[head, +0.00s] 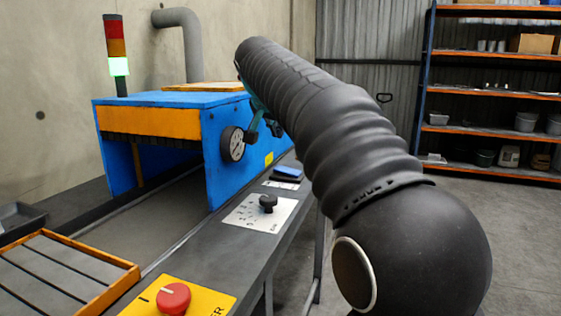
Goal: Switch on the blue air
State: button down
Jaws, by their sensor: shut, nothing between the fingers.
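A small blue rocker-like switch (288,172) sits on a label plate on the machine's grey side ledge, beyond a black knob. Its label is too small to read, and I cannot tell its on or off position. My gripper (264,131) shows in part past the far end of my black-sleeved arm. It is above and to the left of the blue switch in the picture, in front of the blue housing near the round gauge, and looks apart from the switch. Its fingers are shut and empty; much of it is hidden by my arm.
A black knob (268,202) on a white dial plate and a red knob (173,297) on a yellow panel share the ledge. A round gauge (232,144) is on the blue housing (217,185). Floor at right is clear before shelves (490,93).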

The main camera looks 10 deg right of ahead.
send_over(283, 167)
jog(key=s, duration=0.3)
jog(key=f, duration=0.7)
jog(key=shift+a, duration=0.35)
notch_tip(283, 167, down, 2)
jog(key=shift+a+f+b, duration=0.15)
jog(key=shift+f+b, duration=0.05)
jog(key=shift+b, duration=0.15)
jog(key=shift+w+a+f, duration=0.1)
jog(key=shift+a+f, duration=0.05)
jog(key=shift+f, duration=0.6)
